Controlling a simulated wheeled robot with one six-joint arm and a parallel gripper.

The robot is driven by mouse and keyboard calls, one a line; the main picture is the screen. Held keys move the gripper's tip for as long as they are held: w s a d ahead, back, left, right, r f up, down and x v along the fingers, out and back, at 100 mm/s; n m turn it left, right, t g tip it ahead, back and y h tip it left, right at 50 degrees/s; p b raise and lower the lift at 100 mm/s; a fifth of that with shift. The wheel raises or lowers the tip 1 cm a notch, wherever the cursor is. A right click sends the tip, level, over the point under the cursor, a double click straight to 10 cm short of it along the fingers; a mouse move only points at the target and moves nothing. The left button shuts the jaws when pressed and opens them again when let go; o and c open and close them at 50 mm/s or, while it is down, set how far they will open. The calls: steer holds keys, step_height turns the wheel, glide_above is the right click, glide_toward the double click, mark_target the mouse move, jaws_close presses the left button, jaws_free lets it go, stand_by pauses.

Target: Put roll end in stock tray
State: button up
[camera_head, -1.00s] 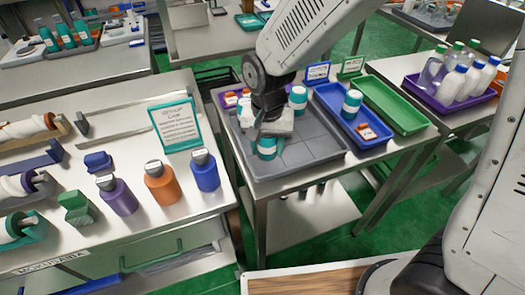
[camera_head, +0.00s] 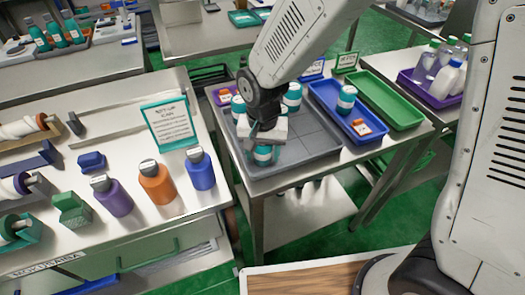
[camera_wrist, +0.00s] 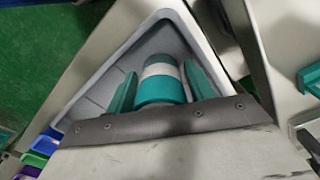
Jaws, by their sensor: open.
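Teal rolls with white bands stand on the right-hand bench. One teal roll (camera_head: 263,154) is in the front part of the grey tray (camera_head: 295,161), under my gripper (camera_head: 265,147). In the wrist view this roll (camera_wrist: 162,82) sits between my two teal fingers (camera_wrist: 161,88), which are open on either side of it. Two more rolls, a right one (camera_head: 292,95) and a left one (camera_head: 239,107), stand toward the back of the grey tray. I cannot tell which roll is the roll end or which tray is the stock tray.
A blue tray (camera_head: 325,107) holding a teal roll (camera_head: 346,100) and an orange item (camera_head: 361,127), then an empty green tray (camera_head: 393,100), lie to the right. A purple tray (camera_head: 434,92) holds bottles. The left bench carries bottles and a teal-framed sign (camera_head: 172,122).

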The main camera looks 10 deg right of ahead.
step_height(320, 180, up, 12)
steer(key=shift+r, duration=0.15)
steer(key=s+d+r, duration=0.3)
steer(key=d+r, duration=0.1)
steer(key=d, duration=0.2)
steer(key=s+d+r, duration=0.3)
steer(key=s+d, duration=0.1)
steer(key=d, duration=0.3)
steer(key=s+d+r+n+t, duration=0.1)
steer(key=s+d+r+n, duration=0.1)
steer(key=s+d, duration=0.6)
steer(key=s, duration=0.3)
steer(key=shift+s+d, duration=0.2)
